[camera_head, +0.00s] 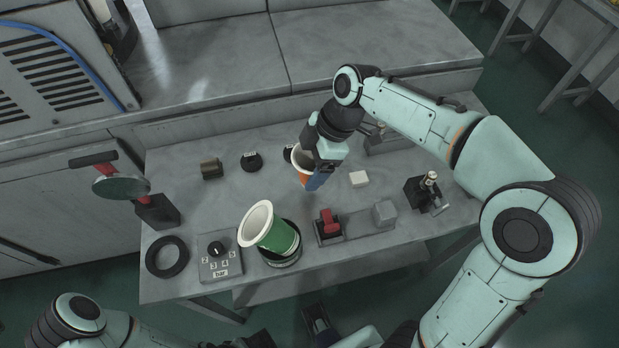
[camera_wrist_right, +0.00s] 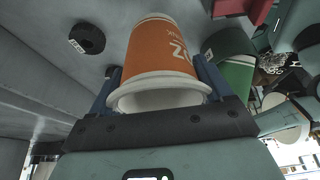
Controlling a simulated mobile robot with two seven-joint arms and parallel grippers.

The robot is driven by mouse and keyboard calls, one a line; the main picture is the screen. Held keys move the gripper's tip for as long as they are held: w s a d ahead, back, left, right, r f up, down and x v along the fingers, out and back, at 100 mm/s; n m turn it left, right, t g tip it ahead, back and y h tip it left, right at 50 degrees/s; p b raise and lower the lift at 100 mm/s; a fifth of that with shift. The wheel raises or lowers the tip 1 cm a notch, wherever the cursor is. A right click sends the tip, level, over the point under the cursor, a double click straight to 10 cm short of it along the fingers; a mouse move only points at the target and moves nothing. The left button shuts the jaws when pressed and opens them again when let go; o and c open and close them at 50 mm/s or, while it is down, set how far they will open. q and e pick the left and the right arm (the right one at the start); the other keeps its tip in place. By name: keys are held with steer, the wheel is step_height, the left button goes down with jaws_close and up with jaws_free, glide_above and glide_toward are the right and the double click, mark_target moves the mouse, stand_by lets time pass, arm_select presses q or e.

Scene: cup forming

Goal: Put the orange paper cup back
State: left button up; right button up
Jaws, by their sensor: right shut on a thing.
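The orange paper cup (camera_wrist_right: 160,52) with a white rim is between the fingers of my right gripper (camera_wrist_right: 155,85), which is shut on it. In the head view the orange cup (camera_head: 302,178) is mostly hidden behind my right gripper (camera_head: 314,176), above the back middle of the table. A green paper cup (camera_head: 272,232) sits tilted in a dark round holder (camera_head: 283,257) near the front edge. The green cup also shows in the right wrist view (camera_wrist_right: 235,77). Part of my left arm shows at the bottom left of the head view, but its gripper cannot be made out.
A control box with a knob (camera_head: 218,262) and a black ring (camera_head: 167,257) lie at the front left. A red switch (camera_head: 328,223), a grey block (camera_head: 384,213) and a lever device (camera_head: 427,192) stand to the right. A white block (camera_head: 359,179) is near my right gripper. Grey table (camera_head: 200,205) is bare left of centre.

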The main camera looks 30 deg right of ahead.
steer(key=shift+f+b, duration=0.35)
steer(key=shift+f, duration=2.3)
steer(key=shift+f, duration=0.2)
steer(key=o, duration=1)
steer(key=shift+d+r, duration=0.1)
steer(key=shift+r, duration=0.45)
steer(key=p+v, duration=0.1)
steer(key=v, duration=1)
steer(key=shift+s+d+r+p, duration=0.1)
steer(key=shift+d+r+p, duration=0.05)
steer(key=shift+p, duration=0.25)
